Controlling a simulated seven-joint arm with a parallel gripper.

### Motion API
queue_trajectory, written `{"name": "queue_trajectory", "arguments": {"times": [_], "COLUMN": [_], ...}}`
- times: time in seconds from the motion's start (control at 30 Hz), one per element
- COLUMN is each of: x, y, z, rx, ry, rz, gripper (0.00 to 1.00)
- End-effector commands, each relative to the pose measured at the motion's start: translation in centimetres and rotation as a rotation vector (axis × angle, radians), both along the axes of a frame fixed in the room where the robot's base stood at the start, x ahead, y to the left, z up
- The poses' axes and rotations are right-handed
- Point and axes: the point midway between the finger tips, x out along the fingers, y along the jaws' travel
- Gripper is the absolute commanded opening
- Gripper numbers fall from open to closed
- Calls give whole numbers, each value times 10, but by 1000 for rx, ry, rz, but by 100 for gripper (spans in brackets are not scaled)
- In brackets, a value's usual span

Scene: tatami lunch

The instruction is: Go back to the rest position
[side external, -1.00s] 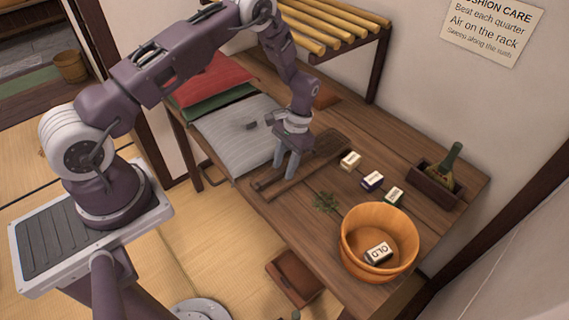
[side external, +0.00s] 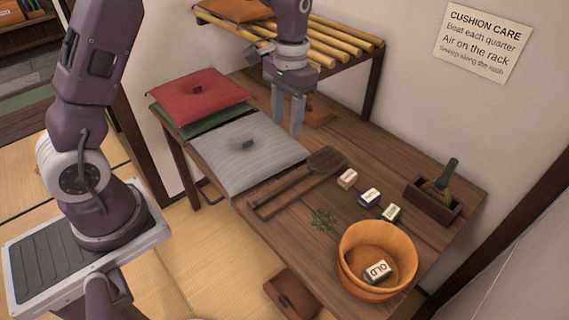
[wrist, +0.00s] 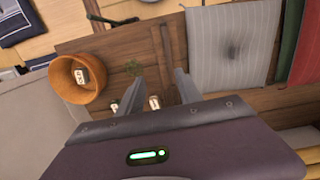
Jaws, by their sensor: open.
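My gripper (side external: 289,112) is open and empty. In the side view it hangs in the air above the back of the wooden table (side external: 300,225), its fingers pointing down, beyond the grey cushion (side external: 262,165). In the wrist view its two fingers (wrist: 172,88) stand apart over the table with nothing between them being held. The wooden beater (side external: 290,188) lies on the table in front of the cushion, clear of my gripper.
A slatted rack (side external: 320,45) is on the wall close behind my gripper. Red (side external: 215,95) and green cushions are stacked left. Several small labelled blocks (side external: 369,197), a wooden tub (side external: 375,242) holding an "OLD" block (side external: 377,271), and a brush in a box (side external: 432,206) stand right.

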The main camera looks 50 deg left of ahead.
Motion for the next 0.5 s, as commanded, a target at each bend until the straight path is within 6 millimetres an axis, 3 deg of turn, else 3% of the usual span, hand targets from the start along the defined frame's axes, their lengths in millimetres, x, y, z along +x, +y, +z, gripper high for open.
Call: {"name": "queue_trajectory", "arguments": {"times": [0.03,0.1,0.2,0.3,0.4,0.5], "x": [-17,-49,-103,-160,-204,-231], "y": [-6,-15,-25,-32,-36,-38], "z": [39,83,128,151,155,150], "rx": [-2,-4,-6,-1,4,9], "ry": [-64,-145,-264,-377,-467,-524], "rz": [-1,-4,-8,-13,-17,-19], "gripper": [42,42,42,42,42,42]}}
